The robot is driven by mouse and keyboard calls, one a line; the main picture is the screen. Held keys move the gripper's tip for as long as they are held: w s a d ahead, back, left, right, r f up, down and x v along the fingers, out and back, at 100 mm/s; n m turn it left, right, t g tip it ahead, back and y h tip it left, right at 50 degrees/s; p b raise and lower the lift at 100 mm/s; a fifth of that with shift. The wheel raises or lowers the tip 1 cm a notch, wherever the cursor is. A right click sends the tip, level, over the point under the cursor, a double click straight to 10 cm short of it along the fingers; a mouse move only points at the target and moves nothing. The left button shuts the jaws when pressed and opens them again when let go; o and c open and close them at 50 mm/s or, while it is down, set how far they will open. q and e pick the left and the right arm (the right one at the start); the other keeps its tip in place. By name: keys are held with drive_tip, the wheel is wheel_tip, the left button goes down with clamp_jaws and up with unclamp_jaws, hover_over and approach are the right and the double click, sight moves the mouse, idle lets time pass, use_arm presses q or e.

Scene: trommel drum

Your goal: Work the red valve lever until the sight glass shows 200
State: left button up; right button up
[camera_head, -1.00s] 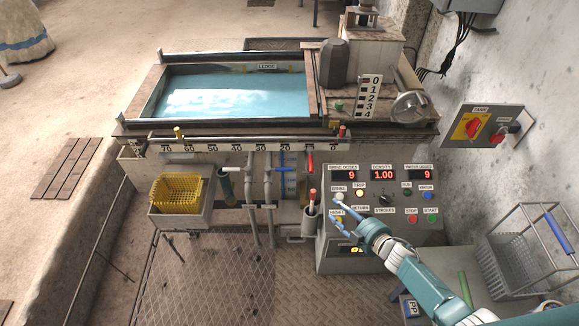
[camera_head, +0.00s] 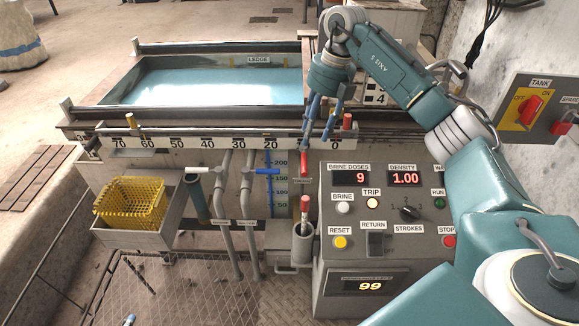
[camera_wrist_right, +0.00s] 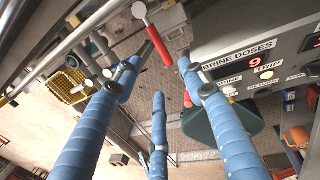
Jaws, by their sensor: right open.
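The red valve lever (camera_head: 305,162) is on the tank front, right of the blue valve handle (camera_head: 267,171). My right gripper (camera_head: 317,140) is open above it, with its blue fingertips close to the lever's top. The wrist view shows a red lever (camera_wrist_right: 164,52) between the spread fingers; whether they touch it I cannot tell. The sight glass (camera_head: 278,188) is a blue strip marked 50 to 200, left of the lever. Its exact level is too small to read. Small blue tips (camera_head: 140,305) at the lower left look like my left gripper, mostly out of frame.
The control panel (camera_head: 335,225) stands right of the lever, with lit displays and buttons. A cup with a red-tipped rod (camera_head: 305,238) sits below the lever. A white valve handle (camera_head: 196,170) and a yellow basket (camera_head: 130,203) are further left.

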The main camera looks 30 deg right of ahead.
drive_tip(key=b, duration=0.2)
hover_over(303, 164)
drive_tip(key=d, duration=0.1)
wheel_tip(303, 164, down, 6)
drive_tip(key=f, duration=0.4)
drive_tip(key=shift+s+a+b, duration=0.2)
drive_tip(key=shift+a+b, duration=0.15)
use_arm(q)
drive_tip(key=w+d+r+t+h, duration=0.1)
drive_tip(key=w+d+r+t, duration=0.1)
drive_tip(key=w+r+t, duration=0.2)
drive_tip(key=w+d+r+t+h, duration=0.1)
drive_tip(key=w+d+r+t, duration=0.1)
drive_tip(key=r, duration=0.9)
drive_tip(key=shift+w+t, duration=0.9)
drive_tip(key=shift+t, duration=0.2)
use_arm(e)
drive_tip(key=shift+f, duration=0.25)
clamp_jaws()
